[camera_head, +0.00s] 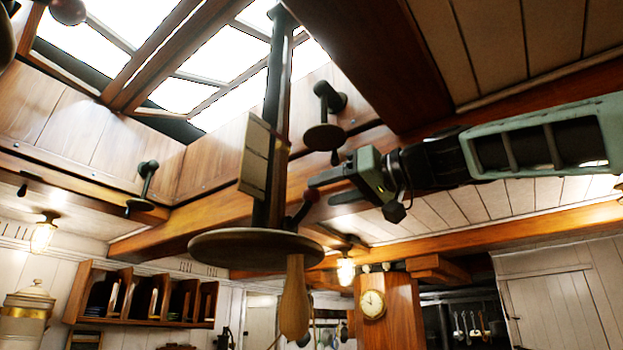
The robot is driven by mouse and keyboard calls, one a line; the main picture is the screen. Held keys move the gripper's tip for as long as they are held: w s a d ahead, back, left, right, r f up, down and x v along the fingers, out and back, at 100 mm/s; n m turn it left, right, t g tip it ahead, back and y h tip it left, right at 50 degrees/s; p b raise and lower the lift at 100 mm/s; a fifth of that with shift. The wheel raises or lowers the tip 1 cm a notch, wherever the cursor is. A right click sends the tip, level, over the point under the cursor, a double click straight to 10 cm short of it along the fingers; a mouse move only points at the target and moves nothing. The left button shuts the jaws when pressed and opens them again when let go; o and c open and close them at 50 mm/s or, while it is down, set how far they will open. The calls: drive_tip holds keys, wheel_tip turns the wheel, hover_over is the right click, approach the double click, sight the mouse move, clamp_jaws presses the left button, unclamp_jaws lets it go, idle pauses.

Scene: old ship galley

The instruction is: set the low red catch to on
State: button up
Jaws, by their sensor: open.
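A small lever with a dark red ball knob (311,195), which looks like the low red catch, stands tilted up to the right beside the dark hanging post (277,110). Its foot is just above the round wooden disc (215,246). My gripper (321,189) reaches in from the right, its jaws pointing left and apart. The red knob is just off the fingertips in the picture. I cannot tell whether they touch or differ in depth. No on or off marking is legible.
A dark bracket (324,134) hangs above my gripper. Ceiling beams (480,237) run close to the arm. A wall shelf (140,296) and clock (372,304) are farther back.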

sight(320, 194)
drive_tip(key=p+x, duration=0.2)
drive_tip(key=x, duration=0.1)
drive_tip(key=shift+w+a+r, duration=0.15)
drive_tip(key=shift+w+a, duration=0.05)
drive_tip(key=shift+a, duration=0.1)
drive_tip(key=shift+w+a+f, duration=0.2)
drive_tip(key=shift+w+a, duration=0.05)
drive_tip(key=shift+a, duration=0.15)
clamp_jaws()
